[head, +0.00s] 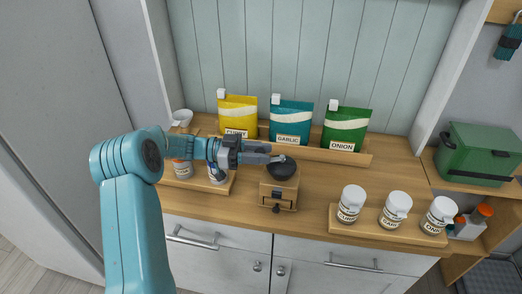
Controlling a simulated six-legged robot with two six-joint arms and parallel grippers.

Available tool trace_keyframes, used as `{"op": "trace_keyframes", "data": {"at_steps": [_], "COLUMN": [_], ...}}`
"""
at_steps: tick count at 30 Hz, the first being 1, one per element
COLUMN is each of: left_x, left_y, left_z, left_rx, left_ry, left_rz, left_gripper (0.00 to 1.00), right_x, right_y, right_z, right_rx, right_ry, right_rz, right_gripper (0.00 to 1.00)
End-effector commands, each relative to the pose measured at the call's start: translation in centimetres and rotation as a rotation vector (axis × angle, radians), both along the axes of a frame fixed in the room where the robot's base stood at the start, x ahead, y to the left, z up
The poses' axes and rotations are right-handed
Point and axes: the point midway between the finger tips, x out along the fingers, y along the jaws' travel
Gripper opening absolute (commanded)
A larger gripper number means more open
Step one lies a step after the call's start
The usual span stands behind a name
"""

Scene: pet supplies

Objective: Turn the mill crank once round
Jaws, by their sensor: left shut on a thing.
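The mill (279,192) is a small wooden box with a drawer and dark knob in front, standing mid-counter. A dark rounded top (282,167) sits on it. My left gripper (277,158) comes in from the left and is shut at the mill's top, over the dark top. The crank is largely hidden by the fingers, so its exact angle cannot be told. My right gripper is not in the head view.
Yellow (238,113), teal (290,121) and green (346,127) pouches stand on a wooden ledge behind. White-lidded jars, one of them (351,202), stand on a tray at right. More jars (182,168) stand at left, partly behind my arm. A green box (478,154) is far right.

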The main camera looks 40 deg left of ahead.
Motion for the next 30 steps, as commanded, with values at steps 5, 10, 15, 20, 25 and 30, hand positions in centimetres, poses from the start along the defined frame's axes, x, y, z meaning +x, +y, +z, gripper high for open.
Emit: {"op": "trace_keyframes", "data": {"at_steps": [5, 10, 15, 20, 25, 30], "left_x": [-0.01, -0.04, -0.03, 0.01, 0.04, 0.04], "left_y": [-0.06, -0.17, -0.21, -0.18, -0.11, 0.03], "left_z": [0.16, 0.2, 0.21, 0.22, 0.17, 0.1], "left_rx": [0.001, 0.001, 0.0, 0.0, 0.001, 0.001], "left_ry": [-0.004, -0.004, -0.006, -0.006, -0.004, -0.003], "left_rz": [-0.029, -0.042, -0.044, -0.046, -0.047, -0.047], "left_gripper": [0.0, 0.0, 0.0, 0.38, 0.56, 0.56], "right_x": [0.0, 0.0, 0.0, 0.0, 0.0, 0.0], "right_y": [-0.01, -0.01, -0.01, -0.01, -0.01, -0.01], "right_z": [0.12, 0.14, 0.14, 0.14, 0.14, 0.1], "right_rx": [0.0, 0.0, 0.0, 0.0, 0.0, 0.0], "right_ry": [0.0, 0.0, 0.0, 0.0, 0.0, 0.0], "right_rz": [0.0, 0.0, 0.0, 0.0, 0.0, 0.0], "right_gripper": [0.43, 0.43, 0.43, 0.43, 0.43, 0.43]}}
